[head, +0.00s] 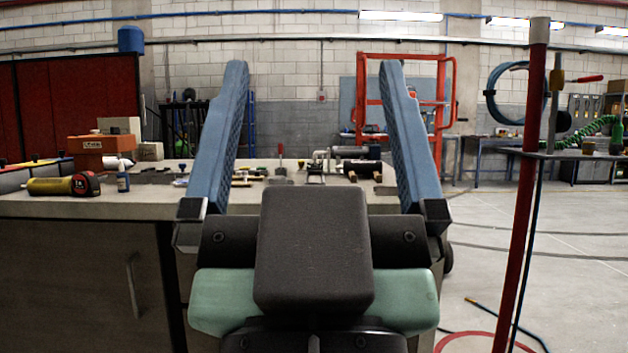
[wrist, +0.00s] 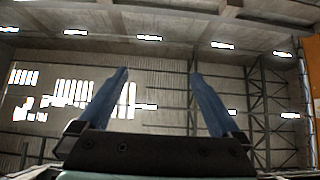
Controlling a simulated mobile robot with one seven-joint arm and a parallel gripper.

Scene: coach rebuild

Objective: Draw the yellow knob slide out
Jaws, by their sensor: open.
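My gripper (head: 313,68) is open and empty, its two long blue fingers pointing up and spread wide in front of the bench. In the wrist view my gripper (wrist: 159,76) also shows open, with only the roof and far wall behind it. I cannot pick out a yellow knob slide with certainty in either view. Small tools and fittings lie on the grey bench top (head: 130,205), some with blue or red knobs, too small to tell apart. My fingers and wrist hide part of the bench.
A red post (head: 527,180) stands at the right. Floor between bench and post looks mostly clear.

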